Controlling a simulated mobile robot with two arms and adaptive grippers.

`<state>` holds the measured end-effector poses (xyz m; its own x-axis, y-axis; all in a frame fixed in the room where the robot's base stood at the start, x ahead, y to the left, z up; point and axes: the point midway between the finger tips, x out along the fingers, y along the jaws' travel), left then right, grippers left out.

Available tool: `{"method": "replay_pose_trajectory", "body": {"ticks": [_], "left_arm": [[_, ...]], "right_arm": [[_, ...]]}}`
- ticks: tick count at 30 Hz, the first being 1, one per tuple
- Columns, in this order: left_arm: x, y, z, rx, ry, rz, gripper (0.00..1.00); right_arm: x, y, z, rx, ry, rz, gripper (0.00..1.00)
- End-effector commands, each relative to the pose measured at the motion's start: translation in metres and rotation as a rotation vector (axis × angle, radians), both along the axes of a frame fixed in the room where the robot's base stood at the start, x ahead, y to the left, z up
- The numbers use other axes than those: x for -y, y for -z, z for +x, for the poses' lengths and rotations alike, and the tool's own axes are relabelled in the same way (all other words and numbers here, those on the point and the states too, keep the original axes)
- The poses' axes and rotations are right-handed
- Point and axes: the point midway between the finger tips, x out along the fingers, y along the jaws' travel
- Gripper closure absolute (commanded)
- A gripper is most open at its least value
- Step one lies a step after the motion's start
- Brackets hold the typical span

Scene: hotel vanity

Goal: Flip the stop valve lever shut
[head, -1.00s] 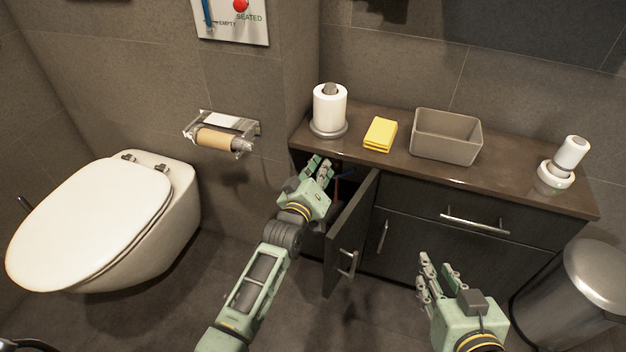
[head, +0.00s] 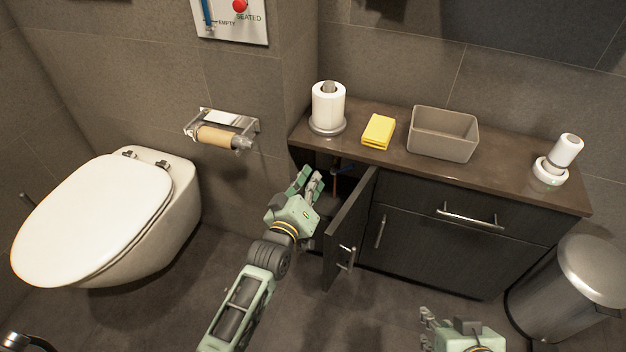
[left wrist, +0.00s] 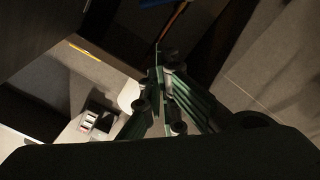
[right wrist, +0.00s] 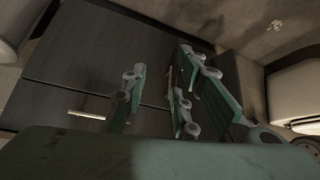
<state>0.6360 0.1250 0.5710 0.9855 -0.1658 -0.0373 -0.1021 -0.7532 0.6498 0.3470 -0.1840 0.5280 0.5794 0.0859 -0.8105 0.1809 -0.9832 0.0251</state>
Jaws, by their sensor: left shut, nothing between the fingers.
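The cabinet door (head: 349,232) stands open below the left end of the counter. Inside the dark opening, a small blue lever (head: 346,174) shows beside a copper-coloured pipe (head: 336,166). In the left wrist view, a blue part (left wrist: 153,3) and the pipe (left wrist: 174,22) show at the top, beyond the fingertips. The lever's exact angle is hard to tell. My left gripper (head: 311,176) is shut and empty at the cabinet opening, left of the lever and apart from it. My right gripper (right wrist: 160,85) is open and empty in front of the closed cabinet front.
A toilet (head: 95,215) stands left, a metal trash can (head: 570,285) right. The open door bounds the opening's right side.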

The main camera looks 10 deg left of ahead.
Motion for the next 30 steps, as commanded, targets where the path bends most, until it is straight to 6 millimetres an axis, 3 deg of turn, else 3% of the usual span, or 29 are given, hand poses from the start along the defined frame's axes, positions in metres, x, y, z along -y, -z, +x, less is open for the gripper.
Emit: {"method": "replay_pose_trajectory", "body": {"ticks": [5, 8, 14, 18, 21, 25, 30], "left_arm": [[-0.004, 0.011, -0.019, -0.067, 0.013, 0.076, 1.00], [-0.010, 0.026, -0.052, -0.171, 0.041, 0.194, 1.00], [-0.029, 0.049, -0.152, -0.437, 0.151, 0.495, 1.00], [-0.044, 0.051, -0.221, -0.594, 0.243, 0.664, 1.00], [-0.052, 0.048, -0.257, -0.674, 0.296, 0.745, 1.00], [-0.058, 0.044, -0.284, -0.730, 0.338, 0.799, 1.00], [-0.059, 0.043, -0.291, -0.746, 0.351, 0.814, 1.00]], "right_arm": [[0.000, 0.000, 0.000, 0.001, 0.000, 0.000, 0.91], [0.000, -0.001, 0.000, 0.002, 0.000, 0.000, 1.00], [0.000, -0.001, 0.000, 0.003, 0.000, 0.001, 1.00], [0.000, -0.001, 0.000, 0.003, 0.000, 0.001, 1.00], [0.000, -0.001, 0.000, 0.003, -0.001, 0.001, 1.00], [0.000, -0.001, 0.000, 0.003, -0.001, 0.001, 1.00], [0.000, 0.000, 0.000, 0.002, -0.001, 0.001, 1.00]]}}
